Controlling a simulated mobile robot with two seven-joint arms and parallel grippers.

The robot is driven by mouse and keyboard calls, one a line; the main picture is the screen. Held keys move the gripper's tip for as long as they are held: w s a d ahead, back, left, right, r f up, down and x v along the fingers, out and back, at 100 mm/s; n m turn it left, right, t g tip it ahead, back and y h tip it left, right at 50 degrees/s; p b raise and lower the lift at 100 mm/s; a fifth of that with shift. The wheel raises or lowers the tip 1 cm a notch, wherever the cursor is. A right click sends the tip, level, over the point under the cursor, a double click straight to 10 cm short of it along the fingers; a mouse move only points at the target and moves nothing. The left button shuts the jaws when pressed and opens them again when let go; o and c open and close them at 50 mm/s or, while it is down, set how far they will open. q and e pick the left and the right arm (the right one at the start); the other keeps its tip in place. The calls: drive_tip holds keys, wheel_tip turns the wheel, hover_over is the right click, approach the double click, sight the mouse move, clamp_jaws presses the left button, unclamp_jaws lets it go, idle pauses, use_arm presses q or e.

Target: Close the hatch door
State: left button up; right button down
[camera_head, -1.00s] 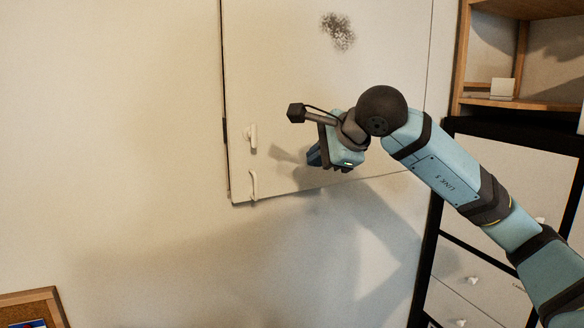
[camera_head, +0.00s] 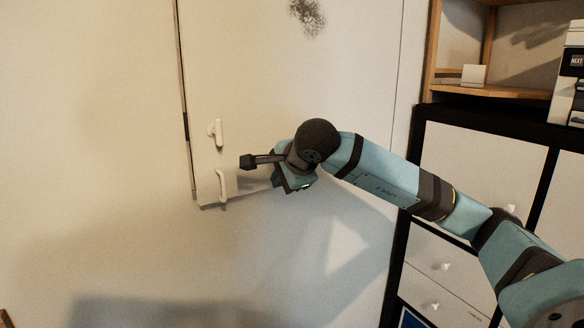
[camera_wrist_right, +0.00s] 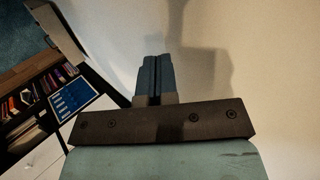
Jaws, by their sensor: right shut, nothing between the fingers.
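The hatch door (camera_head: 240,80) is a white panel on the wall in the head view. A dark line runs along its left edge, and I cannot tell whether it is fully flush. Near its lower left corner are a small white latch-like handle (camera_head: 216,132) and a white curved pull handle (camera_head: 221,186). My right gripper (camera_head: 279,183) is in front of the door's lower part, right of the pull handle. Contact with the door cannot be made out. In the wrist view its blue fingers (camera_wrist_right: 156,75) are together and empty, beside a pale surface. My left gripper is out of view.
A dark-framed cabinet with white drawers (camera_head: 450,255) stands at the right. Above it is a wooden shelf (camera_head: 490,91) with a small white box (camera_head: 474,75). A white device (camera_head: 572,75) sits at the far right. The wall left of the door is clear.

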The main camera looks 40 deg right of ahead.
sight(270, 164)
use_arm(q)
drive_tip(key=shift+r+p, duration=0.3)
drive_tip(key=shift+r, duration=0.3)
use_arm(e)
drive_tip(key=w, duration=0.2)
drive_tip(key=shift+w+d, duration=0.15)
drive_tip(key=shift+w, duration=0.15)
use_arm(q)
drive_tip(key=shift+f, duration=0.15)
use_arm(e)
drive_tip(key=shift+r, duration=0.1)
drive_tip(key=w, duration=0.3)
drive_tip(key=shift+w+d+r, duration=0.1)
drive_tip(key=shift+w+d, duration=0.3)
drive_tip(key=shift+s+r, duration=0.15)
drive_tip(key=shift+r, duration=0.1)
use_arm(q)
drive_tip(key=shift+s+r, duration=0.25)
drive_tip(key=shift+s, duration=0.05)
use_arm(e)
drive_tip(key=shift+d+r, duration=0.1)
